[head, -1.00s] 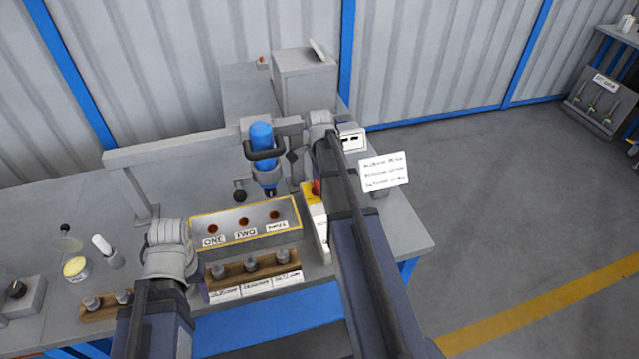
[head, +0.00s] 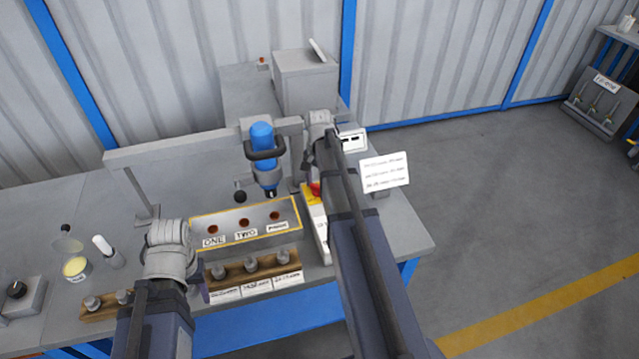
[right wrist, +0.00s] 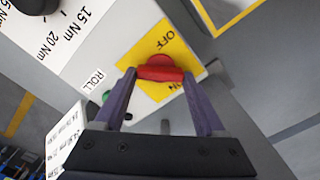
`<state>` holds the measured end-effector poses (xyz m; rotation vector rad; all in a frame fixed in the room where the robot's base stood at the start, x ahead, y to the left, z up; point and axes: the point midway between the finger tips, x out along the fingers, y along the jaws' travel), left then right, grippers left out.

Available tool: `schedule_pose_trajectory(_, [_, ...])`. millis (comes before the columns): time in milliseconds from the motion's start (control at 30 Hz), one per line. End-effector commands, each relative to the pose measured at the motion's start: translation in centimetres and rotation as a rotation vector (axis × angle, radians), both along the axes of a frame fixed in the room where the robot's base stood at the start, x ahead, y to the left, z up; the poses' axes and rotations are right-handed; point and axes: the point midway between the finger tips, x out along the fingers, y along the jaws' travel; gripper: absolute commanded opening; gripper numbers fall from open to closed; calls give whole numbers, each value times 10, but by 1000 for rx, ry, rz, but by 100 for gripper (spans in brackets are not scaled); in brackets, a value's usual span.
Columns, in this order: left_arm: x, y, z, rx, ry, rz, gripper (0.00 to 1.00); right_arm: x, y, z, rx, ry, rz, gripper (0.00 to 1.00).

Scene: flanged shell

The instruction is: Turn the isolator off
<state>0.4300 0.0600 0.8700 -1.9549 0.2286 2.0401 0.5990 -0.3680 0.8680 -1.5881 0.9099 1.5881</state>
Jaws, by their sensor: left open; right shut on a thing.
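The isolator is a red handle (right wrist: 160,71) on a yellow plate (right wrist: 177,62) marked OFF and ON; the ON label is partly covered. My right gripper (right wrist: 160,75) is shut on the red handle, a finger at each end. In the head view the red handle (head: 315,189) and yellow plate (head: 310,198) show beside my right arm, which hides most of the right gripper. My left gripper (head: 204,288) is open low at the bench's front, mostly hidden by its own wrist; nothing shows in it.
The isolator's white panel also carries a green button (right wrist: 107,96) and a torque scale. A grey fixture (head: 262,236) with labelled holes and a wooden rack (head: 253,268) of sockets stand to the left. A blue tool (head: 263,150) hangs behind. A sign (head: 384,170) stands at right.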

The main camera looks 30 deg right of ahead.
Motion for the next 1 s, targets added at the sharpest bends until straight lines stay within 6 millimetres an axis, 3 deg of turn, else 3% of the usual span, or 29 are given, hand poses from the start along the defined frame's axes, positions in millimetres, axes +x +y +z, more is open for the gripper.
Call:
schedule_pose_trajectory(600, [0, 0, 0, 0, 0, 0, 50, 2, 2, 0, 0, 0, 556, 17])
schedule_pose_trajectory(1000, [0, 0, 0, 0, 0, 0, 50, 2, 3, 0, 0, 0, 768, 17])
